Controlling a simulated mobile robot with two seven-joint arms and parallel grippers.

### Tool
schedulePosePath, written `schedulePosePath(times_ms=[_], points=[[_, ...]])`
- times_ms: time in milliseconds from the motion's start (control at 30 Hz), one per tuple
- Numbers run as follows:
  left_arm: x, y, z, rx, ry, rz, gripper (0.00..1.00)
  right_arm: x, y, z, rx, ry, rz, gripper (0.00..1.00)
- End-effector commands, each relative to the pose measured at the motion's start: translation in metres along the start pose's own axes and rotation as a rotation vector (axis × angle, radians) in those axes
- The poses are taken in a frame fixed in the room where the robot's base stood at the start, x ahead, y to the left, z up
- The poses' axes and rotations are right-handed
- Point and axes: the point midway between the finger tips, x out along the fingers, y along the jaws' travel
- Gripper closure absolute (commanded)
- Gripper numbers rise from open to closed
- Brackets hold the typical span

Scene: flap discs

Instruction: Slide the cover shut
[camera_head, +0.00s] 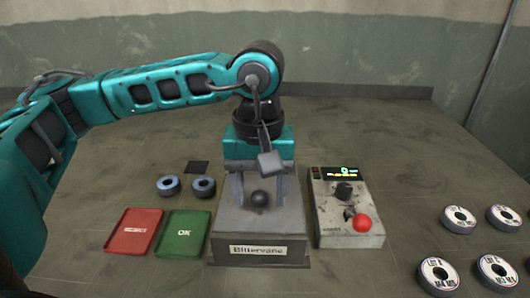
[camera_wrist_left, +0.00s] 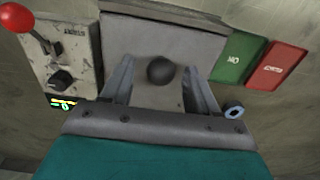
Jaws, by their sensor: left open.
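A grey box labelled "Bittervane" (camera_head: 257,250) stands at the middle front of the table. Its flat grey top, which looks like the cover (camera_head: 230,222), carries a dark round knob (camera_head: 260,203). The cover (camera_wrist_left: 190,40) and the knob (camera_wrist_left: 161,71) also show in the left wrist view. My left gripper (camera_head: 260,192) is open over the cover, its fingers pointing down on either side of the knob, with a gap on both sides. I cannot tell whether the fingertips touch the cover. My right gripper is not in view.
A control box (camera_head: 340,220) with a red ball-topped lever (camera_head: 362,223) stands close on the right. A red REJECT tray (camera_head: 133,231) and a green OK tray (camera_head: 182,233) lie on the left, with two discs (camera_head: 168,186) behind. Several labelled discs (camera_head: 458,219) lie far right.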

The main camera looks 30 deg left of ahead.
Motion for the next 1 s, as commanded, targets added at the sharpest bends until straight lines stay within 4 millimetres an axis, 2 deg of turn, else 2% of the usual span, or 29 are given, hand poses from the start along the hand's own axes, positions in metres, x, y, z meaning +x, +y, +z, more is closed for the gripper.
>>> schedulePosePath(times_ms=[167,733,1000], points=[[-0.005,0.000,0.000,-0.001,0.001,0.001,0.40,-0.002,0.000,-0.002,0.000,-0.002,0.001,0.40],[-0.073,0.000,-0.001,-0.001,0.001,0.000,0.40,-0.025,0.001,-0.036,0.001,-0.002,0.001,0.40],[-0.081,0.000,0.000,-0.001,0.001,0.000,0.40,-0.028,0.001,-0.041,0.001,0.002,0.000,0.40]])
